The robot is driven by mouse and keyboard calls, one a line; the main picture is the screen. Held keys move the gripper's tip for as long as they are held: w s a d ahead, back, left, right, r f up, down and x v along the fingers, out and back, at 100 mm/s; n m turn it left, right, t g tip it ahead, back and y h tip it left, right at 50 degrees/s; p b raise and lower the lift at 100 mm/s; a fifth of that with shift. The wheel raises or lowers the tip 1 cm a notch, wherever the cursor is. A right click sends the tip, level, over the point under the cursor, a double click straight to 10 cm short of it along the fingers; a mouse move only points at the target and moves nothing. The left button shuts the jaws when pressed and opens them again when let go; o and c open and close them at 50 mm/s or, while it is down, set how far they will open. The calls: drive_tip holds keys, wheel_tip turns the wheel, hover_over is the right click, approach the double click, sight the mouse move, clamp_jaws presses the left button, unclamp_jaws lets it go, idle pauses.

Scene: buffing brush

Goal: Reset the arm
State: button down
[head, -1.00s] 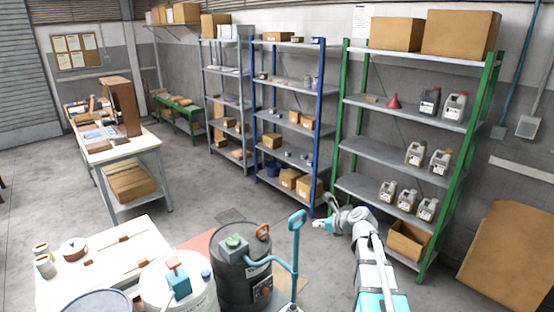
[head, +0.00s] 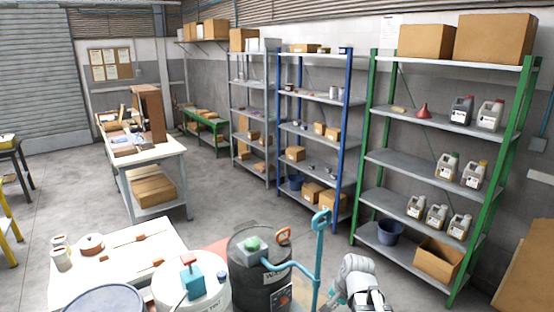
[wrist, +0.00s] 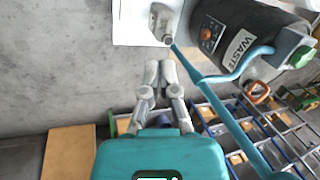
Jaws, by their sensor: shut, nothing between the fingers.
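My gripper (wrist: 159,68) shows in the wrist view with its two grey fingers together and nothing between them. In the head view my arm is at the bottom, right of the black waste drum (head: 254,288), and the fingers are hard to make out there. In the wrist view the black drum (wrist: 248,30) with its WASTE label is to the upper right of my fingers. A teal handle (head: 320,235) stands between the drum and my arm. In the wrist view its bar (wrist: 222,100) runs diagonally just right of the fingers.
A white table (head: 115,285) with brushes and jars is at the lower left, with a white drum (head: 208,295) beside it. A green-post rack (head: 400,165) with jugs and boxes stands at right. A workbench (head: 160,150) is farther back. The floor between is mostly clear.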

drive_tip(key=s+d+f+n+g+h+b, duration=0.1)
drive_tip(key=s+f+n+g+h+b, duration=0.1)
drive_tip(key=s+f+n+b, duration=0.2)
drive_tip(key=shift+s+f+n+h, duration=0.4)
drive_tip(key=shift+s+f+n, duration=0.45)
drive_tip(key=shift+s+n, duration=0.75)
drive_tip(key=shift+w, duration=0.2)
drive_tip(key=shift+d, duration=0.15)
